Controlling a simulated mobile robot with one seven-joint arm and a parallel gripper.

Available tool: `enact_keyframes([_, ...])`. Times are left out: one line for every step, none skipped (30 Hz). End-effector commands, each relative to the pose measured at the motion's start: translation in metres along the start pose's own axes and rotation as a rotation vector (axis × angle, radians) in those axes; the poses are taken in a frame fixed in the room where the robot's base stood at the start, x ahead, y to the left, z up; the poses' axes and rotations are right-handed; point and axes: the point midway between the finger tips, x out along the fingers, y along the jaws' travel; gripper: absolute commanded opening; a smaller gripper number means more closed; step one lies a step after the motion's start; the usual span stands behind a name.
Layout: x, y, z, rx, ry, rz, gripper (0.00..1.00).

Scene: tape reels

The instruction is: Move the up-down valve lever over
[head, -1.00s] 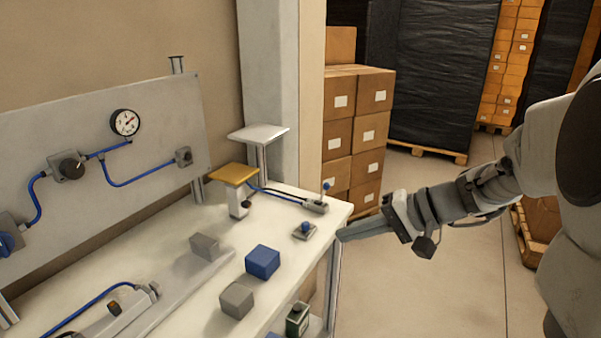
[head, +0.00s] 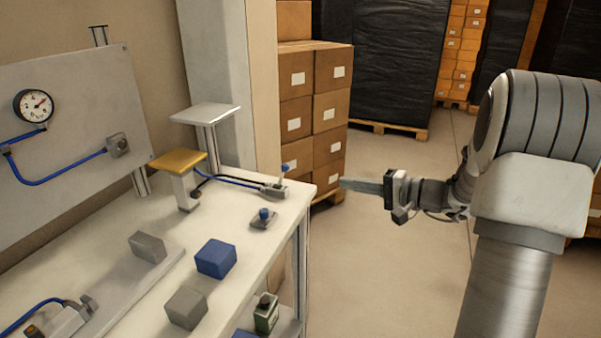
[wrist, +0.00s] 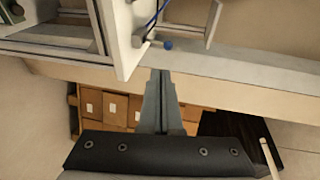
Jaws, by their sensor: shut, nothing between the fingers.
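A small grey valve (head: 273,191) sits at the far right corner of the white workbench, at the end of a blue hose. Its thin lever stands up with a blue knob (head: 284,168) on top. In the wrist view a blue knob (wrist: 168,45) shows just beyond my fingertips, beside the bench top; it looks like this lever's. My gripper (head: 342,182) is shut and empty. It points left toward the bench corner, in the air to the right of the lever and apart from it. The fingers show shut in the wrist view too (wrist: 160,73).
A blue-knobbed control on a plate (head: 263,218) stands nearer on the bench (head: 215,305). A yellow-topped stand (head: 178,160) and white-topped post (head: 205,113) are left of the valve. Blocks, including a blue one (head: 215,258), lie in front. Boxes (head: 330,105) are stacked behind.

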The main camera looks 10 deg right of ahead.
Motion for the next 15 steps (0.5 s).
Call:
enact_keyframes([0.001,0.0,0.0,0.0,-0.001,0.0,0.0])
enact_keyframes([0.001,0.0,0.0,0.0,-0.001,0.0,0.0])
enact_keyframes([0.003,0.0,0.001,0.0,-0.002,0.0,0.0])
enact_keyframes([0.005,0.0,0.001,0.0,-0.003,0.0,0.0])
enact_keyframes([0.008,0.0,0.001,0.0,-0.003,0.0,0.0])
enact_keyframes([0.013,0.001,0.001,0.0,-0.003,0.0,0.0])
enact_keyframes([0.017,0.001,0.001,0.0,-0.003,0.001,0.0])
enact_keyframes([0.021,0.001,0.001,0.0,-0.003,0.001,0.0])
enact_keyframes([0.029,0.001,0.002,0.0,-0.006,0.001,0.0])
enact_keyframes([0.035,0.001,0.001,0.0,-0.005,0.001,0.0])
enact_keyframes([0.042,0.001,0.001,0.0,-0.005,0.001,0.0])
enact_keyframes([0.051,0.001,0.002,0.0,-0.007,0.0,0.0])
enact_keyframes([0.058,0.001,0.002,0.0,-0.006,0.001,0.0])
enact_keyframes([0.064,0.001,0.002,0.0,-0.006,0.0,0.0])
enact_keyframes([0.073,0.001,0.002,-0.001,-0.006,0.001,0.0])
